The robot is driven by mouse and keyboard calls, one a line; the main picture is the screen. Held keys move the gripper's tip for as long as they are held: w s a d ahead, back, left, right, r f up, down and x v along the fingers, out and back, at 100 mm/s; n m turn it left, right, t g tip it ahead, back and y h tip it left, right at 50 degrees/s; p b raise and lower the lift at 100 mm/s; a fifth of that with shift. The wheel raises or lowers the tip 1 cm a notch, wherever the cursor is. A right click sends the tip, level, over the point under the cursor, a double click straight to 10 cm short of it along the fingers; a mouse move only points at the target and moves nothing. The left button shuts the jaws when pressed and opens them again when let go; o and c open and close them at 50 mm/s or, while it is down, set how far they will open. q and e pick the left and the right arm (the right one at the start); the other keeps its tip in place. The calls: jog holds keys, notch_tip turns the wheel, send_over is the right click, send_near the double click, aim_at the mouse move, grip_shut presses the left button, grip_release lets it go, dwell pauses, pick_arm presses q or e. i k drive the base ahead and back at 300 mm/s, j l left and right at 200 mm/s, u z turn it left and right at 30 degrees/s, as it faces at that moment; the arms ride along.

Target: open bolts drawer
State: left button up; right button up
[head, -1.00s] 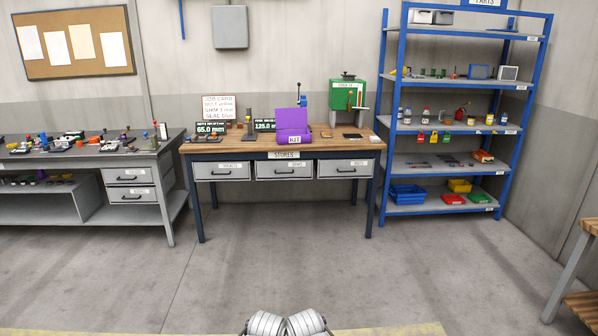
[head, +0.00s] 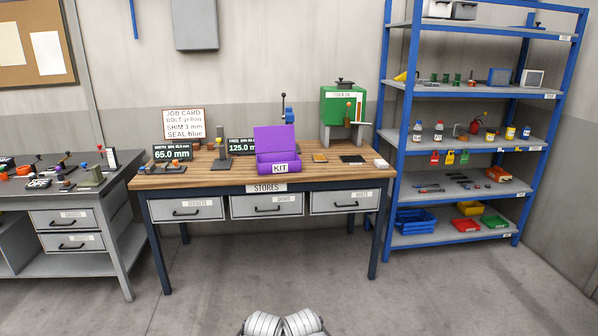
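A wooden-topped stores table (head: 215,177) stands ahead of me with three grey drawers under its top. The right drawer (head: 345,203) has a small label that seems to read BOLTS, though the print is blurred. The middle drawer (head: 267,206) seems to be labelled SHIMS. The left drawer (head: 186,210) has a label too small to read surely. All three look shut, each with a dark bar handle. Neither of my grippers is in view; only metallic parts of mine show at the bottom centre.
A purple KIT box (head: 279,168) with raised lid, a job card (head: 184,123) and a green machine (head: 341,108) stand on the table. A blue parts shelf (head: 392,150) is close on the right, a grey bench (head: 118,175) on the left. The floor in front is clear.

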aim_at(365, 199)
jog(key=i+z, duration=0.3)
jog(key=i, duration=0.65)
jog(key=i+j+z, duration=0.1)
jog(key=i+z, duration=0.2)
jog(key=i, duration=0.65)
jog(key=i+z, duration=0.15)
jog(key=i, duration=0.8)
jog(key=z, duration=0.3)
